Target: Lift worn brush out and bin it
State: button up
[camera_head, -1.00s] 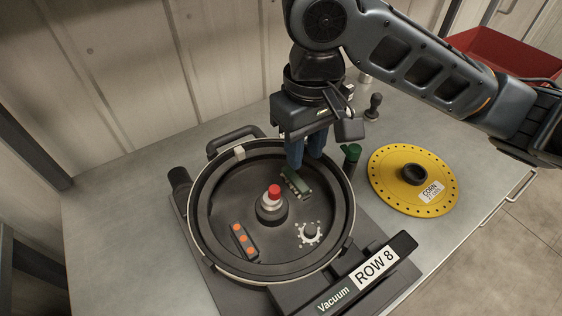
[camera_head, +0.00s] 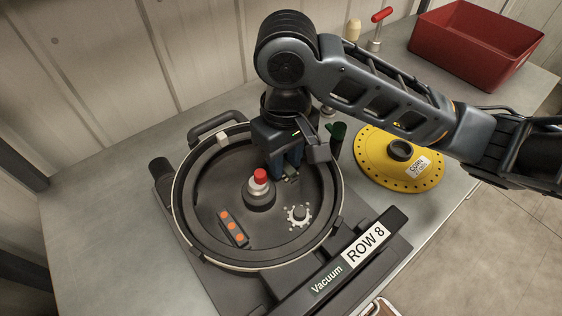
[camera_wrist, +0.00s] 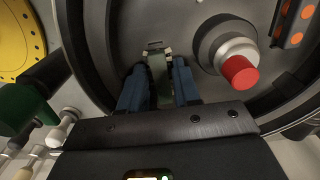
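The worn brush is a green-grey block on the floor of the round seed meter housing (camera_head: 203,252). In the head view my gripper (camera_head: 285,178) hides most of it and only its near end shows. In the wrist view the brush (camera_wrist: 158,72) lies between my two blue fingers (camera_wrist: 160,80), with one finger along each side. A narrow gap seems to show beside it, so the fingers look open around it. A red bin (camera_head: 475,45) stands at the back right of the bench.
A red-capped hub (camera_head: 260,180) stands close left of my gripper. A block with orange dots (camera_head: 233,229) and a small gear (camera_head: 299,215) lie in the housing. A yellow disc (camera_head: 385,172) lies to the right. The housing rim surrounds my gripper.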

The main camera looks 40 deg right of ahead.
jog(key=shift+c, duration=0.5)
grip_shut()
notch_tip(320, 180, up, 10)
jog(key=p, duration=0.1)
jog(key=shift+p, duration=0.35)
jog(key=shift+r, duration=0.15)
notch_tip(320, 180, up, 7)
jog(key=p, duration=0.3)
send_over(285, 164)
dwell(0.9)
jog(key=shift+a, duration=0.1)
